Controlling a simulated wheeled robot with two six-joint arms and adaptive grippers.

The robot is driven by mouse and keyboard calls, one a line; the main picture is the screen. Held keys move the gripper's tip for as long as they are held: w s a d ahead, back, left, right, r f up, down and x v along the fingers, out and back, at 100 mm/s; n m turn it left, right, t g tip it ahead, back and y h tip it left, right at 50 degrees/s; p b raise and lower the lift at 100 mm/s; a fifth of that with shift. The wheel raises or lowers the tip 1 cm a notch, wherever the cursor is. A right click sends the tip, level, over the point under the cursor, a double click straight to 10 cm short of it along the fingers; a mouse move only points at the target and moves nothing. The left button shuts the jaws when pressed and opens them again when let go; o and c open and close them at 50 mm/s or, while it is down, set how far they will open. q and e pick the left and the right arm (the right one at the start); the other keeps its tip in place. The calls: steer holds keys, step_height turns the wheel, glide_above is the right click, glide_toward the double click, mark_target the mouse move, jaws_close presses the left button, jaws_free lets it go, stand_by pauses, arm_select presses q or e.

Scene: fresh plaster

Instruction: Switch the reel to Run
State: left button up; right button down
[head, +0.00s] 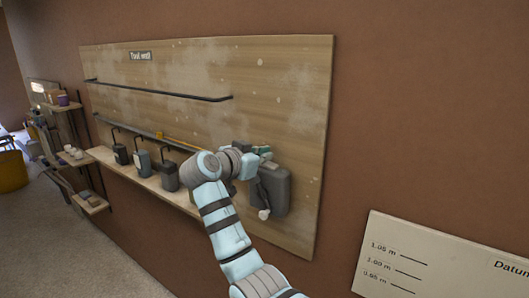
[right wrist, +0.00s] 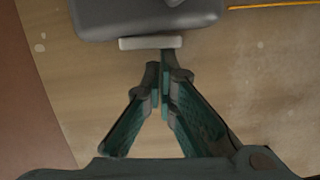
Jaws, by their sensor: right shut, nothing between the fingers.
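The reel, a dark grey rounded box (head: 276,192), hangs at the lower right of the wooden tool wall. A pale knob (head: 264,213) shows low on its front. My right gripper (head: 264,152) is at the top of the box, partly hidden by my own wrist. In the right wrist view the right gripper (right wrist: 161,75) is shut and empty. Its tips are close to a pale bar (right wrist: 150,43) at the edge of the grey box (right wrist: 120,20); I cannot tell whether they touch. No Run marking is readable. My left gripper is not in view.
The tool wall board (head: 200,75) carries a dark rail (head: 160,90) and a shelf (head: 135,175) with several dark containers. An orange line (head: 185,143) runs along the board towards the reel. A datum sign (head: 440,265) is at lower right. Open floor lies at lower left.

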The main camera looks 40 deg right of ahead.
steer(key=shift+w+a+f, duration=0.1)
steer(key=shift+w+a, duration=0.1)
steer(key=shift+w, duration=0.1)
steer(key=shift+r, duration=0.3)
steer(key=r+p, duration=0.2)
steer(key=a+r+p, duration=0.1)
steer(key=r, duration=0.1)
steer(key=shift+w, duration=0.35)
arm_select(q)
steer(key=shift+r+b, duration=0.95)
steer(key=shift+b, duration=0.1)
arm_select(e)
steer(key=v, duration=0.9)
steer(key=shift+w+a+f, duration=0.15)
steer(key=shift+w+a, duration=0.1)
steer(key=shift+w, duration=0.1)
steer(key=shift+n, duration=0.3)
